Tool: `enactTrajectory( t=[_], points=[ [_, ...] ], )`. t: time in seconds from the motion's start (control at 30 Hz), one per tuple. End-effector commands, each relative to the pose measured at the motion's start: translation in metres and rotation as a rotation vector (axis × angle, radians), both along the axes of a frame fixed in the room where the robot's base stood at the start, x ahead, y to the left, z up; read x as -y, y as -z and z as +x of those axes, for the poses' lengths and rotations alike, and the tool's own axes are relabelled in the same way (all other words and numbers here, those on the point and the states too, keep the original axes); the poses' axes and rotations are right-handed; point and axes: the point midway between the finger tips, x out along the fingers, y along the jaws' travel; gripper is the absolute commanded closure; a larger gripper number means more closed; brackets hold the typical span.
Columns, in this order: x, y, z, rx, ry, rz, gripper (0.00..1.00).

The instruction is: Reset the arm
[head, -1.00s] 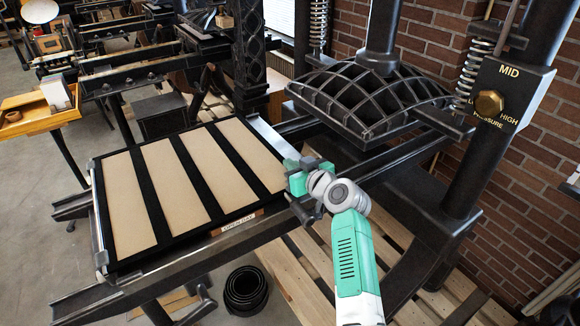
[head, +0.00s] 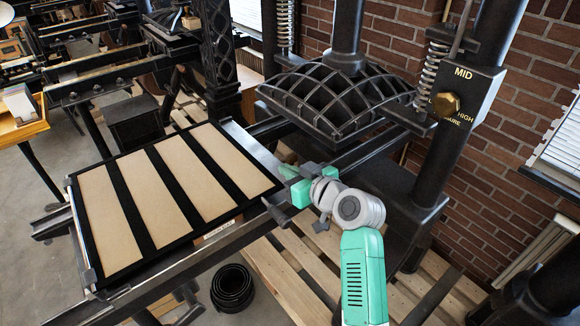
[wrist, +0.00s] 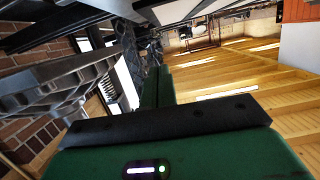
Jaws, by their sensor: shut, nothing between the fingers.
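My gripper (head: 283,172) is beside the right edge of the press bed (head: 163,247) in the head view, close to the black rail and partly hidden by my own wrist. In the wrist view its two green fingers (wrist: 158,85) lie together with nothing between them. The dark press frame shows beyond them at upper left. On the bed lie several tan strips (head: 163,194) divided by black bars. I cannot tell whether the gripper touches the bed or rail.
The black ribbed platen (head: 335,95) hangs close behind my arm. The press column with its brass pressure knob (head: 445,104) stands to the right before a brick wall. A black coil (head: 232,288) lies on the floor. Wooden pallets are under the press.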

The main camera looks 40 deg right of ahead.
Motion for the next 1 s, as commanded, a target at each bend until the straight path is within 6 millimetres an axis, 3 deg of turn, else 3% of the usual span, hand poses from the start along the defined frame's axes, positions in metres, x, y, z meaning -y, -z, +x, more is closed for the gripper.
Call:
enactTrajectory(
  t=[0.43,0.47,0.57,0.63,0.73,0.87,1.0],
  points=[
    [-0.001,-0.002,-0.002,0.002,0.0,-0.001,1.0],
    [-0.009,-0.008,0.002,0.009,-0.004,-0.012,1.0],
    [-0.057,-0.048,0.016,0.059,-0.016,-0.068,1.0],
    [-0.106,-0.088,0.022,0.122,-0.022,-0.113,1.0],
    [-0.176,-0.148,0.015,0.238,-0.027,-0.158,1.0],
    [-0.262,-0.219,-0.019,0.415,-0.039,-0.174,1.0],
    [-0.337,-0.284,-0.08,0.619,-0.058,-0.144,1.0]
  ],
)
